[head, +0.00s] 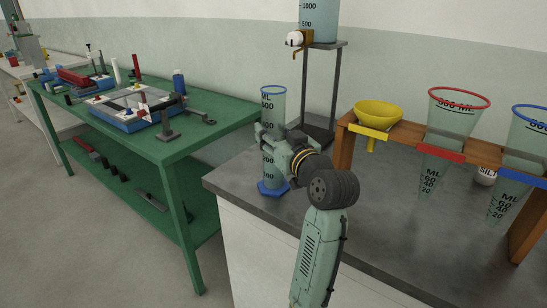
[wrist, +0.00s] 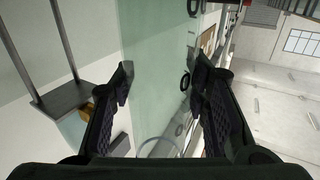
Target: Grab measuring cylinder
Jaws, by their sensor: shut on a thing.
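The measuring cylinder (head: 272,108) is a tall clear tube with a blue rim, dark graduation marks and a blue six-sided base (head: 273,188). It is upright over the left end of the grey bench; I cannot tell if its base touches the top. My gripper (head: 268,141) comes from the right and is shut on the cylinder at about mid-height. In the wrist view the pale green tube (wrist: 157,55) runs between my two dark fingers (wrist: 160,88), and its round rim shows low down.
The grey bench (head: 360,225) holds a wooden rack (head: 400,130) with a yellow funnel (head: 378,113) and two graduated cones (head: 457,115). A stand with a tank (head: 320,18) is behind the cylinder. A green table (head: 215,115) with instruments is at left.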

